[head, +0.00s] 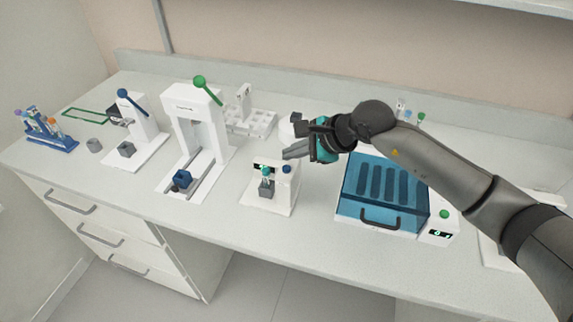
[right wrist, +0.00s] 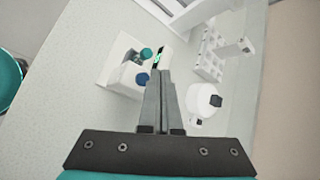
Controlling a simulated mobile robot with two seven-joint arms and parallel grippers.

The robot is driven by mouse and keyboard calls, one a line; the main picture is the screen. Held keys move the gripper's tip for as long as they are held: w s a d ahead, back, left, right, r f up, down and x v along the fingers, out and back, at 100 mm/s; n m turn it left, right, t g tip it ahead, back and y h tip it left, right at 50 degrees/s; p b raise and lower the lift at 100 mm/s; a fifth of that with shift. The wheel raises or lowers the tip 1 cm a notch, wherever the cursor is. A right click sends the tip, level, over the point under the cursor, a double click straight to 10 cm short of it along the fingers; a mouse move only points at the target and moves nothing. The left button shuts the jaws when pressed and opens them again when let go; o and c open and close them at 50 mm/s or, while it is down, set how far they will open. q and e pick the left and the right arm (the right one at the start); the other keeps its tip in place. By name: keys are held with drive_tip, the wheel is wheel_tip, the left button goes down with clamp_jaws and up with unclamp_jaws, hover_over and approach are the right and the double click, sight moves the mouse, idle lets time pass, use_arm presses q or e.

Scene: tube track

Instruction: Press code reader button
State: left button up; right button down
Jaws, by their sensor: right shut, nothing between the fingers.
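The code reader (head: 283,199) is a small white device on the bench, with a dark display, a round blue button (head: 286,169) on top and a teal-capped tube (head: 265,172) standing at its front. My right gripper (head: 286,154) is shut and empty, with its fingertips close to the blue button, just behind and above it in the head view. In the right wrist view the shut fingers (right wrist: 163,75) point toward the reader (right wrist: 112,62), and the blue button (right wrist: 142,79) shows just left of them. I cannot tell whether they touch. My left gripper is not in view.
A white press-like station with a green-knobbed lever (head: 200,82) stands left of the reader. A blue-lidded box (head: 354,212) stands to the right, under my right arm. A white rack (head: 262,123) is behind. Free bench lies in front of the reader.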

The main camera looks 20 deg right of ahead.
sight(292, 172)
wheel_tip(292, 172, up, 4)
drive_tip(key=shift+r+p, duration=0.1)
drive_tip(key=shift+p, duration=0.95)
